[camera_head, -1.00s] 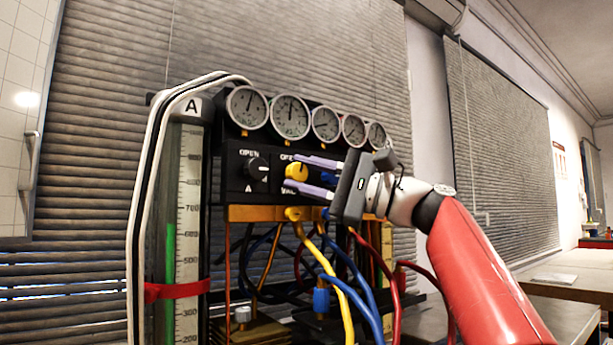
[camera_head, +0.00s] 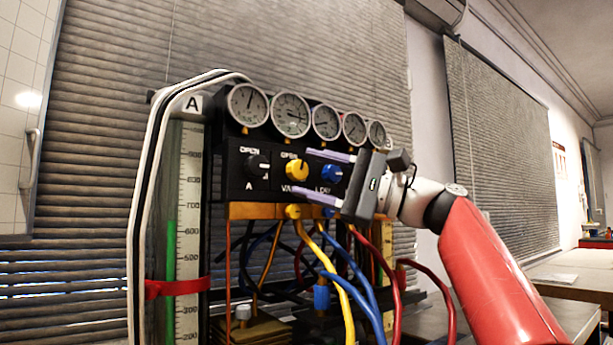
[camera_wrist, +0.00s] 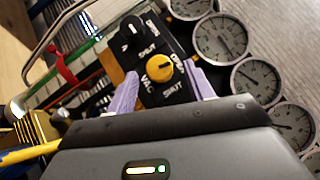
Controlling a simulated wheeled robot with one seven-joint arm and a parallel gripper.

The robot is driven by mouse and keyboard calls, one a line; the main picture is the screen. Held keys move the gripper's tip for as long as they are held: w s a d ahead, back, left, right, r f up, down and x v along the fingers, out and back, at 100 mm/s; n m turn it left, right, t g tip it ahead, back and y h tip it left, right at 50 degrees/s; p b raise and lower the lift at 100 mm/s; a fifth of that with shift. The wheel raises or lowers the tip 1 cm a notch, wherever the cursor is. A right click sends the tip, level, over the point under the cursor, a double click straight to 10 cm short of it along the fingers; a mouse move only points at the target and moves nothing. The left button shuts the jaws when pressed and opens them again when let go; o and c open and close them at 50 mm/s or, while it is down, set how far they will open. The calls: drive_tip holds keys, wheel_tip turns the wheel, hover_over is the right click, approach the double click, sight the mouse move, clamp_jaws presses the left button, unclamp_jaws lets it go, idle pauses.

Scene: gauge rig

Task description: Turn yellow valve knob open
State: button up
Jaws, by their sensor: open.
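The yellow valve knob (camera_head: 297,170) sits on the black valve panel, above the VAC label and below an OPEN label. In the wrist view the yellow knob (camera_wrist: 159,70) shows ahead of my fingers, between OPEN and SHUT labels, its dark pointer mark turned towards OPEN. My gripper (camera_head: 313,174) is open, with its two purple fingers apart, one high and one low. Nothing is between the fingers.
A black knob (camera_head: 258,166) is left of the yellow one. Several round gauges (camera_head: 291,115) stand above the panel. Yellow, blue and red hoses (camera_head: 338,283) hang below it. A tall scale column marked A (camera_head: 188,215) stands at the left.

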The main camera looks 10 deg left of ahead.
drive_tip(key=b+v, duration=0.1)
drive_tip(key=v, duration=0.5)
drive_tip(key=s+a+f+m+t+y+b, duration=0.1)
drive_tip(key=s+a+f+m+t+b, duration=0.15)
drive_tip(key=m+t, duration=0.55)
drive_tip(key=s+a+f+m+t+y+b, duration=0.1)
drive_tip(key=m+t+b, duration=0.35)
drive_tip(key=m, duration=0.45)
drive_tip(key=shift+t, duration=0.45)
drive_tip(key=p+x, duration=0.4)
drive_tip(key=x, duration=0.3)
drive_tip(key=shift+d+r, duration=0.1)
drive_tip(key=shift+r, duration=0.05)
